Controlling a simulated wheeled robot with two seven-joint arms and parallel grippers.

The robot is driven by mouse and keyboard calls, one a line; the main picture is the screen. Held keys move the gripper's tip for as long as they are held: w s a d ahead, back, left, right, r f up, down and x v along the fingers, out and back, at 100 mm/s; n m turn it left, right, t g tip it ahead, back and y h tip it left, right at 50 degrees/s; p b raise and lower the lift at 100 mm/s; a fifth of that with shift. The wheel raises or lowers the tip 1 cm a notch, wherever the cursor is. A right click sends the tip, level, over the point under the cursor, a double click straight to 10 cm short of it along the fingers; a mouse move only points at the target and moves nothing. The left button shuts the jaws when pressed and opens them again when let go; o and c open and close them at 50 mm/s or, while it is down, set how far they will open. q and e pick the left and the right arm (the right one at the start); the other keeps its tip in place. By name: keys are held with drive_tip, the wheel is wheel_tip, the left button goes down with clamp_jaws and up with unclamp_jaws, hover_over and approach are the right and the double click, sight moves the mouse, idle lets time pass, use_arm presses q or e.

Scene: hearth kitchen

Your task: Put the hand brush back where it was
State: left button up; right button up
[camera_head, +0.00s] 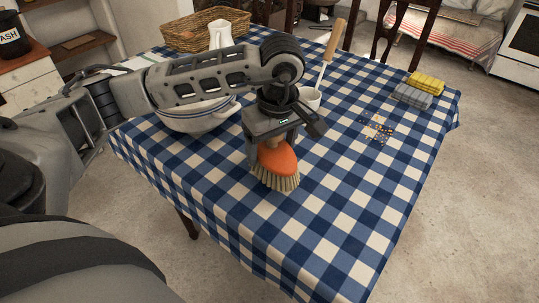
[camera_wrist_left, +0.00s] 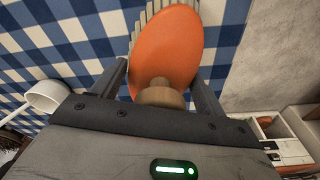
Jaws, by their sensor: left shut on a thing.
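The hand brush (camera_head: 277,163) has an orange oval back and pale bristles. My left gripper (camera_head: 270,146) is shut on its handle, and the brush hangs bristles down at the table's near left part. I cannot tell whether the bristles touch the cloth. In the left wrist view the orange back (camera_wrist_left: 167,47) and a wooden neck (camera_wrist_left: 161,94) show between the two fingers; the rest of the handle is hidden by the gripper. My right gripper is in neither view.
The table wears a blue checked cloth (camera_head: 330,205). Crumbs (camera_head: 377,130) and sponges or cloths (camera_head: 425,83) lie to the right. The near right of the table is clear.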

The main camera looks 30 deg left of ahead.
sight(269, 155)
use_arm(q)
drive_tip(key=f, duration=0.3)
drive_tip(key=shift+a+f, duration=0.2)
drive_tip(key=shift+a, duration=0.2)
drive_tip(key=shift+f, duration=0.25)
drive_tip(key=shift+f, duration=0.2)
drive_tip(key=o, duration=0.9)
drive_tip(key=shift+o, duration=0.2)
drive_tip(key=shift+r, duration=0.15)
